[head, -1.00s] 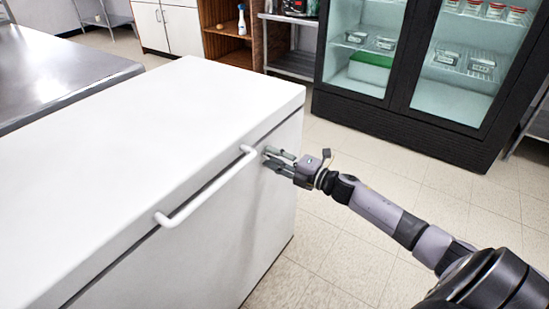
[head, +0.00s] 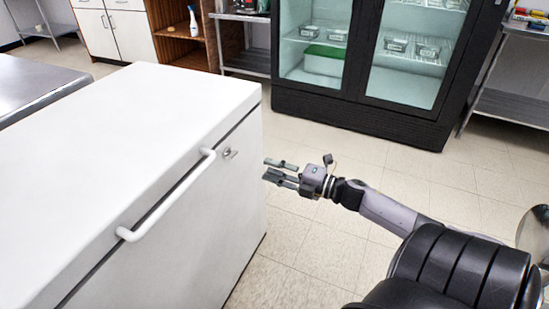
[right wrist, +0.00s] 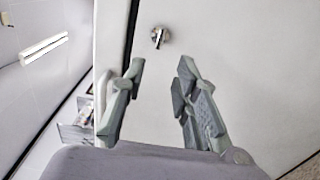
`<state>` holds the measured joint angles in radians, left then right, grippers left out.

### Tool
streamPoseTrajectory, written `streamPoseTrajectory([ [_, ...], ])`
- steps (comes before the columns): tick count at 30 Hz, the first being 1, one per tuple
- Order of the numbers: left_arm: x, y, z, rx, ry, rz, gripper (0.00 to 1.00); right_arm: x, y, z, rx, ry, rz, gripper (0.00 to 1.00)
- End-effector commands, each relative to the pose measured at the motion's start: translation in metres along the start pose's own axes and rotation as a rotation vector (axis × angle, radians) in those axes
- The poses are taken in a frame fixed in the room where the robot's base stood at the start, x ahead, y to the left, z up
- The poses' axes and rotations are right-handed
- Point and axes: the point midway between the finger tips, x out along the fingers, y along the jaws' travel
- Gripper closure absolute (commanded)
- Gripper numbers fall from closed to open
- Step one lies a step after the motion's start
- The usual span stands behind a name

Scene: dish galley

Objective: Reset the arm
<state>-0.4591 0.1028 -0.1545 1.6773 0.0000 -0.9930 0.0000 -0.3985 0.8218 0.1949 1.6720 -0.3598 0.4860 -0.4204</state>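My right gripper (head: 280,173) is just off the front right of a white chest freezer (head: 190,240), with floor between them in the head view. Its fingers stand apart with nothing between them, which the right wrist view (right wrist: 160,95) also shows. The freezer lid (head: 120,150) is down, and its white bar handle (head: 168,197) is left of my gripper, not held. A small metal lock (head: 229,153) sits on the freezer front; it shows ahead of the fingers in the right wrist view (right wrist: 158,37). My left gripper is not in view.
A black glass-door fridge (head: 360,110) stands at the back, with a metal shelf (head: 510,105) at its right. A steel table (head: 35,85) is at the left. The tiled floor (head: 310,245) between freezer and fridge is clear.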

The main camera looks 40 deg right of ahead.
Motion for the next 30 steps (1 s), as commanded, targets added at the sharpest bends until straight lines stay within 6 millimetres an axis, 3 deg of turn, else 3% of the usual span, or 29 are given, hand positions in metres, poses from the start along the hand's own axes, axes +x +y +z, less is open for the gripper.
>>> streamPoseTrajectory([
  [17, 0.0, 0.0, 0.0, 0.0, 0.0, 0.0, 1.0, -0.001, 0.0, 0.0, 0.002, -0.001, 0.0, 0.72],
  [20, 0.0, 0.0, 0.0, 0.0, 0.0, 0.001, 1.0, -0.002, -0.011, 0.002, 0.043, -0.039, -0.012, 0.72],
  [23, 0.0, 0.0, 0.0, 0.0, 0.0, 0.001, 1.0, -0.006, -0.047, 0.004, 0.179, -0.159, -0.054, 0.72],
  [26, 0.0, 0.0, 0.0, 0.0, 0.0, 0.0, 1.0, -0.018, -0.111, -0.001, 0.406, -0.354, -0.138, 0.72],
  [30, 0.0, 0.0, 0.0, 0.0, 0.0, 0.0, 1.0, -0.046, -0.206, -0.039, 0.737, -0.625, -0.295, 0.72],
])
